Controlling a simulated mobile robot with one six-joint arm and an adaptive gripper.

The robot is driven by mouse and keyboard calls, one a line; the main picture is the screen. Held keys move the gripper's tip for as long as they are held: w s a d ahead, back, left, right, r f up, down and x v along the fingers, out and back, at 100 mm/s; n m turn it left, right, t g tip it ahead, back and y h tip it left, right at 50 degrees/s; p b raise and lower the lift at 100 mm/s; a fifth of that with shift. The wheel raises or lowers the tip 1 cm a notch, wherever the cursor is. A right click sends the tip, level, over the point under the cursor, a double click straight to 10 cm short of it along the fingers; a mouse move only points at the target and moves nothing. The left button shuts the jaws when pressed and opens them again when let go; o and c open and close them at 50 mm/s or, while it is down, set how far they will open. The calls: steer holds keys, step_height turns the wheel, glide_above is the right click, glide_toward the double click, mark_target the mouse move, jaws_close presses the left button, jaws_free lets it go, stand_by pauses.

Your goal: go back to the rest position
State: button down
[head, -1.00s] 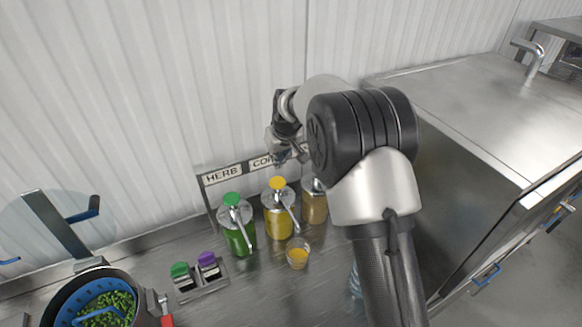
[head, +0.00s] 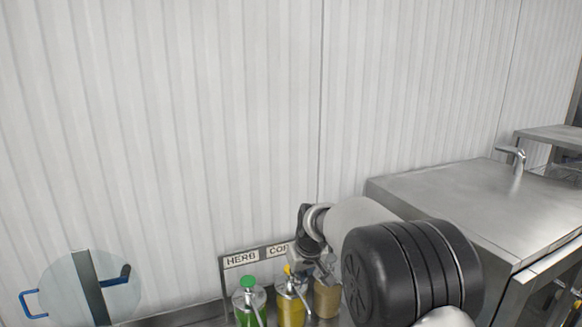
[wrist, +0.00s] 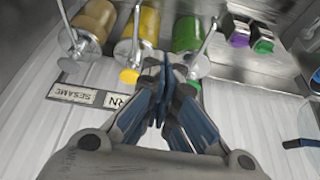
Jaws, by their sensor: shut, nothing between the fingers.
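My gripper (wrist: 168,75) shows in the wrist view with its fingertips together and nothing between them. It is above the sauce bottles, in front of the label board. In the head view my gripper (head: 322,272) is small and partly hidden by my arm, near the yellow-topped bottle (head: 290,306) and the tan bottle (head: 327,299). I cannot tell whether it touches either one. My arm fills the lower right of the head view.
A green-topped bottle (head: 248,303) stands left of the yellow one. The label board (head: 240,260) stands behind them. In the wrist view, small purple (wrist: 239,40) and green (wrist: 263,46) lidded containers sit right of the bottles. A steel cabinet (head: 480,205) stands at right.

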steer(key=s+d+r+m+b, duration=0.15)
steer(key=s+d+b, duration=0.3)
steer(key=s, duration=0.45)
steer(key=s+d+r+m+b, duration=0.1)
steer(key=s+d+r+b, duration=0.3)
steer(key=s, duration=0.6)
steer(key=s+d+f+m+b, duration=0.1)
steer(key=s+f+b, duration=0.3)
steer(key=s, duration=0.7)
steer(key=s+d+f+h+b, duration=0.1)
steer(key=s+d+f+b, duration=0.1)
steer(key=s+f+b, duration=0.3)
steer(key=s+f, duration=0.4)
steer(key=s, duration=0.1)
steer(key=shift+s+d+m+h, duration=0.3)
steer(key=shift+s+m, duration=0.05)
